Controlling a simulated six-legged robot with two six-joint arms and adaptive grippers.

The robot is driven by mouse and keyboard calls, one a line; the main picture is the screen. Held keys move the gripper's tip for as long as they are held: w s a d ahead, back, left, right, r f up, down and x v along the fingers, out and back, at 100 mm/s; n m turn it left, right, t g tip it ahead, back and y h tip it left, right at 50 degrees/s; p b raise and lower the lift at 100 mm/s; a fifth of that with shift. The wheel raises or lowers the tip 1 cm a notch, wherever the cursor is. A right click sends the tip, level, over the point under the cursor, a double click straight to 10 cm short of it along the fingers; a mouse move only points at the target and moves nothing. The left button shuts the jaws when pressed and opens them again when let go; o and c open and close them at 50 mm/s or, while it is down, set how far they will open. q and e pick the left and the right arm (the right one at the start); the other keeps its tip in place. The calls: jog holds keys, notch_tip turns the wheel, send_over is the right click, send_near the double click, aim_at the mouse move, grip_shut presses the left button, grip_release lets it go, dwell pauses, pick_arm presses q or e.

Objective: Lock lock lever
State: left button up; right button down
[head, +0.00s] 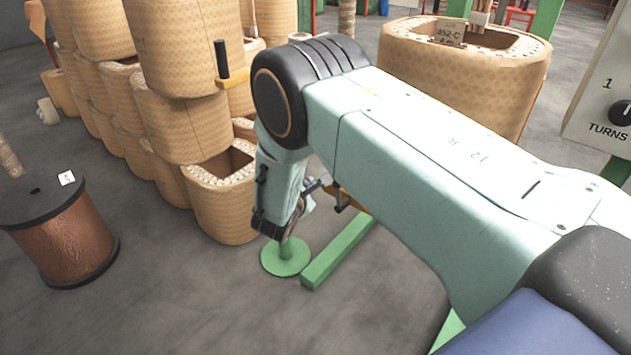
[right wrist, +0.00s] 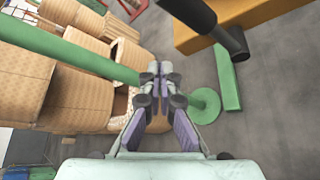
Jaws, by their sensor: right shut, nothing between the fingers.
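My right arm (head: 420,160) reaches across the head view, and its gripper is mostly hidden behind the wrist there. In the right wrist view, my right gripper (right wrist: 160,78) is shut and empty, its fingertips together. A black round handle (right wrist: 222,32) on an orange bar (right wrist: 250,18) stands at the upper right of that view, apart from the fingers; it may be the lock lever, but I cannot tell for sure. In the head view, a black upright handle (head: 221,60) on an orange bar (head: 233,82) shows above my wrist. My left gripper is not in view.
A green stand with a round base (head: 285,257) and a green floor beam (head: 337,252) lie below my wrist. Stacked tan coils (head: 180,60) fill the left, a large coil (head: 455,75) stands behind, and a copper spool (head: 62,240) stands left. Floor in front is clear.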

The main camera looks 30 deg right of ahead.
jog(key=s+d+f+p+v, duration=0.1)
jog(key=p+v, duration=0.1)
jog(key=v, duration=0.5)
jog(key=s+a+f+m+g+y, duration=0.1)
jog(key=s+f+g+y, duration=0.1)
jog(key=s+f+g, duration=0.45)
jog(key=s+a+f+g+y, duration=0.1)
jog(key=s+f, duration=0.3)
jog(key=s, duration=0.5)
jog(key=s+a+f+m+g+y+p, duration=0.15)
jog(key=s+a+m+y, duration=0.25)
jog(key=s, duration=0.4)
jog(key=s+a+f+m+g+y, duration=0.1)
jog(key=s+a+m+g+y, duration=0.25)
jog(key=s, duration=0.45)
pick_arm(q)
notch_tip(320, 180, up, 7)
jog(key=p, duration=0.2)
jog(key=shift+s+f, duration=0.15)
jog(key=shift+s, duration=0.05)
pick_arm(e)
jog(key=s+d+r+m+t, duration=0.3)
jog(key=s+d+r+m, duration=0.1)
jog(key=s+m, duration=0.4)
jog(key=shift+d+r+m+h, duration=0.2)
jog(key=shift+r+m+h, duration=0.3)
jog(key=shift+r, duration=0.35)
